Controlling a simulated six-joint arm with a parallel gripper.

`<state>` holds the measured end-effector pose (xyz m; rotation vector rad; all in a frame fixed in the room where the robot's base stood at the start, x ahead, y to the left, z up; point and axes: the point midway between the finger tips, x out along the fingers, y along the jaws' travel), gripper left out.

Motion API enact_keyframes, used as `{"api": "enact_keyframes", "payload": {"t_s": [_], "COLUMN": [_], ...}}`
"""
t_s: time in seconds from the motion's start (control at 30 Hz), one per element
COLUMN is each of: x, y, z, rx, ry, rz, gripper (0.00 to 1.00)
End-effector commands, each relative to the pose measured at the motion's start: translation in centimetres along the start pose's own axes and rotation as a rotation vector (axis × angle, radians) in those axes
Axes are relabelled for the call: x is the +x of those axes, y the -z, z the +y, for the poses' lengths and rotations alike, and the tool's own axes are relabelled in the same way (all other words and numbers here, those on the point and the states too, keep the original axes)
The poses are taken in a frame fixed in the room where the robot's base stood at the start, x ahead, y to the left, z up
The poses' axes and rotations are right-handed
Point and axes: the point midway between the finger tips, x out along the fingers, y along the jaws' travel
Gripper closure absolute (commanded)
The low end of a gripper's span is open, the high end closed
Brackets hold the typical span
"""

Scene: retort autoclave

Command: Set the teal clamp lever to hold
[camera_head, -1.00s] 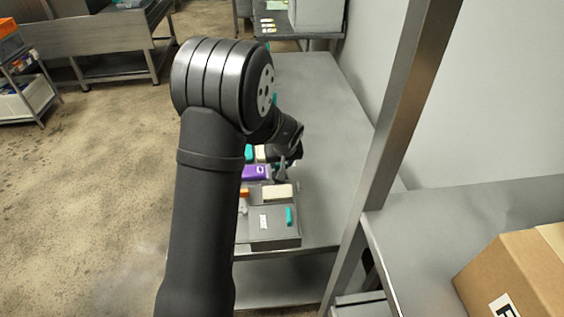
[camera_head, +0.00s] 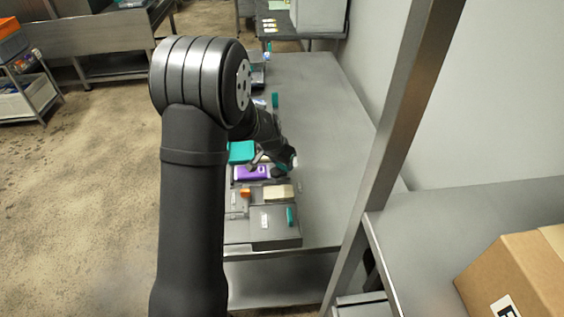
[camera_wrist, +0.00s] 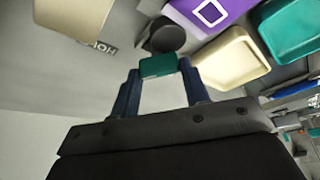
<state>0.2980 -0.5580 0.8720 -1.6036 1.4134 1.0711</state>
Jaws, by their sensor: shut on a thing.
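The teal clamp lever (camera_wrist: 158,66) shows in the wrist view as a small teal block between the two fingertips of my gripper (camera_wrist: 160,72). The fingers are closed on it from both sides. A dark round pivot (camera_wrist: 166,35) sits just beyond the lever. The lever does not point straight at the label as far as I can see. In the head view my wrist (camera_head: 275,145) hides most of the lever area.
A purple box (camera_head: 252,173) and a teal box (camera_head: 241,152) stand close to my wrist. A cream block (camera_head: 278,193) and a grey panel with a teal piece (camera_head: 290,216) lie nearer. The bench's right side (camera_head: 330,150) is clear. An upright post (camera_head: 400,100) stands to the right.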

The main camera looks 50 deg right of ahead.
Motion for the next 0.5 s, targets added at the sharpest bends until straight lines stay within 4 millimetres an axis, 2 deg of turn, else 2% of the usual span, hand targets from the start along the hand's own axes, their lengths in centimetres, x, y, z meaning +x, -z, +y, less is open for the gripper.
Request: {"api": "enact_keyframes", "payload": {"t_s": [0.5], "x": [-0.01], "y": [-0.03], "z": [-0.08], "rx": [0.129], "ry": [-0.053], "rz": [-0.002], "gripper": [0.81]}}
